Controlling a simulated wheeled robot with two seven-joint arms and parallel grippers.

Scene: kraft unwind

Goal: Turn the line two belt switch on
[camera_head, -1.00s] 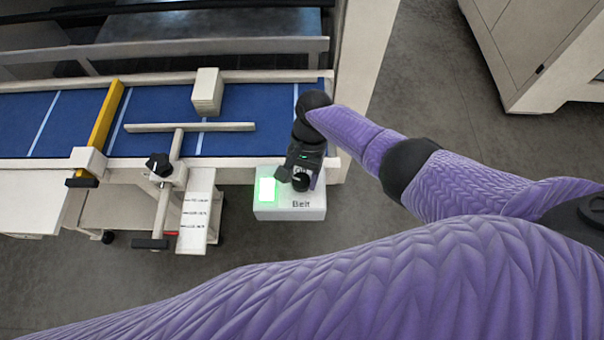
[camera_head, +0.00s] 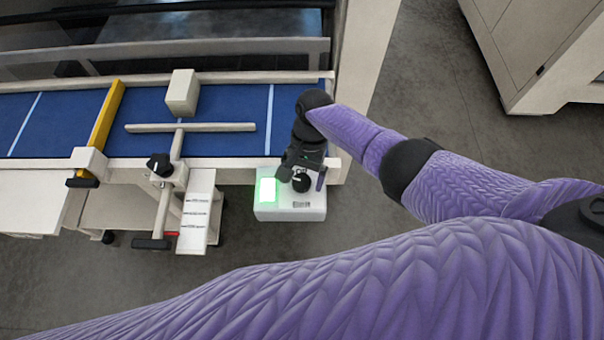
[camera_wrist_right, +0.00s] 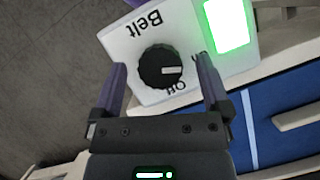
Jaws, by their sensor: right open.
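The belt switch is a white box (camera_head: 290,210) at the right end of the conveyor, with a lit green lamp (camera_head: 267,190) and a black knob (camera_head: 301,182). In the right wrist view the knob (camera_wrist_right: 161,67) carries a white pointer mark turned to the right, and the box (camera_wrist_right: 120,42) reads "Belt"; a second label by the knob is partly covered. My right gripper (camera_head: 304,168) is over the box. In the wrist view my right gripper (camera_wrist_right: 160,70) is open, its fingers on either side of the knob with gaps showing. My left gripper is not in view.
A yellow bar (camera_head: 107,115) crosses the belt at left. A white guide rail (camera_head: 195,127) and its black-knobbed bracket (camera_head: 160,165) stand left of the box. Grey floor lies open in front.

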